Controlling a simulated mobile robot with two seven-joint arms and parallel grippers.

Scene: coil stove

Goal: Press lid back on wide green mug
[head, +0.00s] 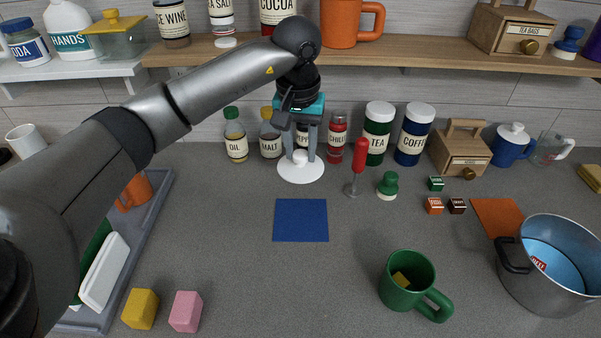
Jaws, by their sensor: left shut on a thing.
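The wide green mug (390,300) stands upright and open on the counter, its handle toward the lower right. A yellow piece (401,280) shows inside it. A round white lid (301,174) with a small knob is at the back of the counter, left of and well behind the mug. My left gripper (301,157) points down and is shut on the lid's knob. I cannot tell whether the lid touches the counter or hangs above it. My right gripper is not in view.
A blue mat (300,220) lies between lid and mug. A red-handled tool (359,162) and a green stopper-like piece (387,186) stand behind the mug. A metal pot (520,282) is at right. Jars line the wall. Yellow (140,308) and pink (186,311) blocks sit front left.

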